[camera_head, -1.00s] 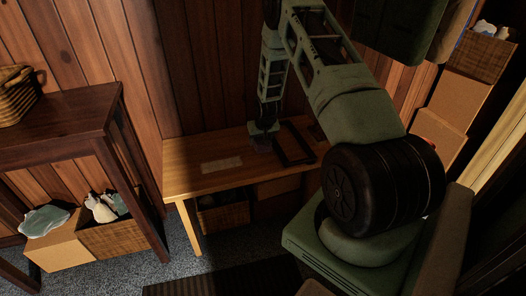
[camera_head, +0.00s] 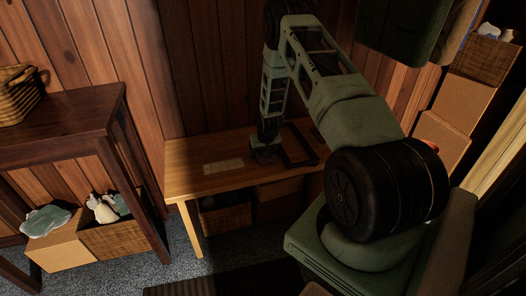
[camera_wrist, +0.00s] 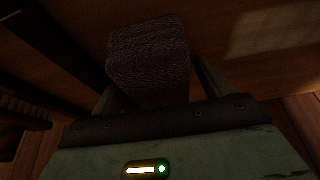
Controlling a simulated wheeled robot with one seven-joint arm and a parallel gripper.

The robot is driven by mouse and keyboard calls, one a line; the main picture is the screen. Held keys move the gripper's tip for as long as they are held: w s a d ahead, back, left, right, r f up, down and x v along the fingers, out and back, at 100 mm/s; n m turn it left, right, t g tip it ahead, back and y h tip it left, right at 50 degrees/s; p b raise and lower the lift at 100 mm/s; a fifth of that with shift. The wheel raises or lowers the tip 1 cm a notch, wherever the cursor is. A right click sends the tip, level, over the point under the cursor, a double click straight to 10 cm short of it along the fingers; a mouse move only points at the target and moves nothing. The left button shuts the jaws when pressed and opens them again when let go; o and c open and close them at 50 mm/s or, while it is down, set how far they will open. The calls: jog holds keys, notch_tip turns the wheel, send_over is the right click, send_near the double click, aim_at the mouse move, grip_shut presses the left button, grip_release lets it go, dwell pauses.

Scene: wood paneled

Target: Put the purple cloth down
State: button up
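The purple cloth (camera_wrist: 150,50) shows in the wrist view as a dark, textured, folded block between the two fingers of my gripper (camera_wrist: 160,85). It fills the space between them, and its lower part is in shadow. In the head view my gripper (camera_head: 266,150) points down at the wooden table (camera_head: 190,182), close over its top near the back. I cannot make out the cloth there, and I cannot tell whether it touches the table.
A black frame-like object (camera_head: 313,154) lies on the table just right of my gripper. The table's left part is clear, with a lighted patch. Baskets and boxes (camera_head: 280,190) stand underneath. A darker table (camera_head: 60,120) with a basket (camera_head: 17,93) stands at left.

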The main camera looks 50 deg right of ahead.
dwell(0.3)
jog(key=shift+d+r, duration=0.1)
jog(key=shift+r, duration=0.1)
jog(key=p+v, duration=0.1)
jog(key=v, duration=1.1)
jog(key=shift+p, duration=0.4)
jog(key=a+r+n+y, duration=0.15)
jog(key=a+r, duration=0.25)
jog(key=a, duration=0.6)
jog(key=a+r+n+g+y, duration=0.15)
jog(key=a+r, duration=0.35)
jog(key=a, duration=0.5)
jog(key=a+r+n, duration=0.3)
jog(key=a+r, duration=0.1)
jog(key=a, duration=0.5)
jog(key=s+a+r+n, duration=0.3)
jog(key=s+a+r, duration=0.2)
jog(key=s+a, duration=0.5)
jog(key=s+a+r+n+g, duration=0.1)
jog(key=s+a+r+n, duration=0.1)
jog(key=s, duration=0.6)
jog(key=s+a+r+n+g, duration=0.1)
jog(key=s+a+r+n, duration=0.1)
jog(key=s+a, duration=0.3)
jog(key=s, duration=0.3)
jog(key=shift+s+a+r+n, duration=0.25)
jog(key=shift+n, duration=0.15)
jog(key=shift+g, duration=0.25)
